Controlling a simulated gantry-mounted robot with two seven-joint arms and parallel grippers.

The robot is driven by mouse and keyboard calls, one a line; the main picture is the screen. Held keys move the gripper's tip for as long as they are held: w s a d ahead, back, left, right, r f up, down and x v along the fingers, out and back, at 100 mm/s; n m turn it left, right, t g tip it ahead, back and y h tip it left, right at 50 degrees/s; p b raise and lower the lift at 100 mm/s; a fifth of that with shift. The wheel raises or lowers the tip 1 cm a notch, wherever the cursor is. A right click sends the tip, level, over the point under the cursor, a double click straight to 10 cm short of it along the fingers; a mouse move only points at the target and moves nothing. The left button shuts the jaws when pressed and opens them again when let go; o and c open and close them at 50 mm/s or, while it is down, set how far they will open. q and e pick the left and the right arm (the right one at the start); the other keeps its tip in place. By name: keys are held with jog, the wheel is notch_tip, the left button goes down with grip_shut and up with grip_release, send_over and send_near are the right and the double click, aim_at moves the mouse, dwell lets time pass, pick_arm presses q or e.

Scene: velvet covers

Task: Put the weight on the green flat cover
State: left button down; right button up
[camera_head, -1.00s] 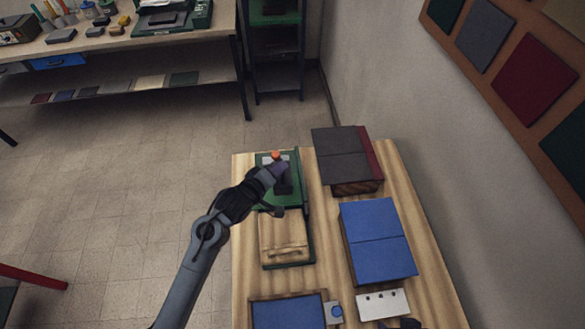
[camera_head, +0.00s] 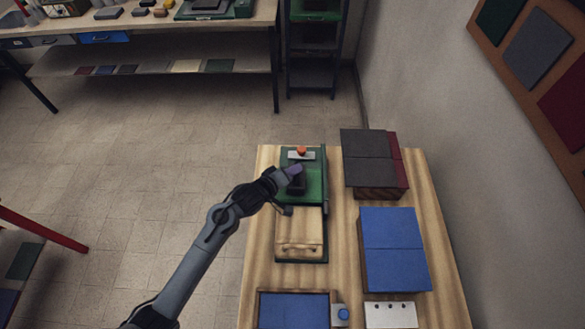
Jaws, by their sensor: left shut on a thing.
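The green flat cover (camera_head: 315,172) lies at the far end of the wooden table, within a green frame. A small dark block, which looks like the weight (camera_head: 298,187), is at my left gripper (camera_head: 292,176). My left gripper comes in from the left and is shut on it, over the cover's left and middle part. My gripper hides part of the block, and I cannot tell whether its underside touches the cover. My right gripper is not in view.
Grey covers (camera_head: 374,158) and blue covers (camera_head: 393,248) are stacked to the right. A wall rises beyond the table's right side.

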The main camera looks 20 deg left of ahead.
pick_arm(q)
jog(key=shift+w+r, duration=0.1)
jog(key=shift+r, duration=0.1)
jog(key=c, duration=1.4)
grip_release()
jog(key=shift+f, duration=0.3)
jog(key=o, duration=0.3)
jog(key=shift+o, duration=0.2)
